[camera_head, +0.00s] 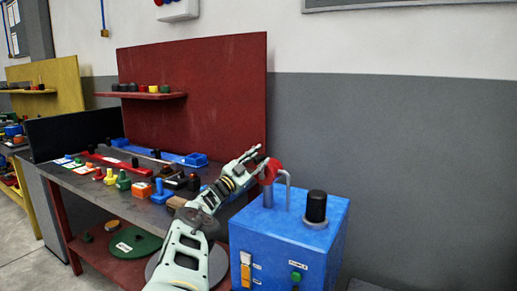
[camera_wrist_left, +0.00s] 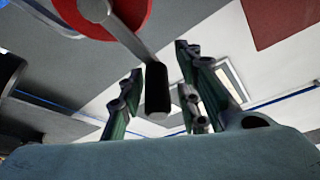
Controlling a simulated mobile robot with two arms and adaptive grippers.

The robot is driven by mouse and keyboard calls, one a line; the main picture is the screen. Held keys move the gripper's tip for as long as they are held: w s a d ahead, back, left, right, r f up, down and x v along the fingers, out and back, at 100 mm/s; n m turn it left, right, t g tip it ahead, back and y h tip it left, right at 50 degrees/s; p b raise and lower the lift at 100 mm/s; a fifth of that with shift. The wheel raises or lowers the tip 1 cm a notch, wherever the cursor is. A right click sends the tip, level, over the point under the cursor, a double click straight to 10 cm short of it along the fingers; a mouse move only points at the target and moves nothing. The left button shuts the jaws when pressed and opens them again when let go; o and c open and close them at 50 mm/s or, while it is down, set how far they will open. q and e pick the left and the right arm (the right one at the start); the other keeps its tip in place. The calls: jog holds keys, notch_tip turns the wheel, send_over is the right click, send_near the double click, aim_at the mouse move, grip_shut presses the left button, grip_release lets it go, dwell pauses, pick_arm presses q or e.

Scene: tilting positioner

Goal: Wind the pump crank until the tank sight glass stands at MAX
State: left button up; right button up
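The blue pump tank (camera_head: 290,240) stands at the lower middle of the head view. The red hub of its crank (camera_head: 268,171) sits above it on a grey post. In the left wrist view, the red disc (camera_wrist_left: 125,12), a grey crank arm and the black crank handle (camera_wrist_left: 157,92) show. My left gripper (camera_head: 254,156) is at the crank. Its fingers (camera_wrist_left: 160,85) are open on both sides of the handle, with gaps visible. An upright strip (camera_head: 246,272), perhaps the sight glass, is yellow-orange below and pale above. Its marks are too small to read. My right gripper is out of view.
A black cylinder (camera_head: 316,207) stands on the tank's top. A green button (camera_head: 296,276) is on its front. A workbench (camera_head: 85,182) with several coloured parts and a red back panel (camera_head: 200,85) is at left. The grey wall (camera_head: 420,150) at right has clear floor space before it.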

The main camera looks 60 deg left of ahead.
pick_arm(q)
notch_tip(320, 180, up, 9)
jog(key=shift+r, duration=0.1)
dwell(0.5)
dwell(0.3)
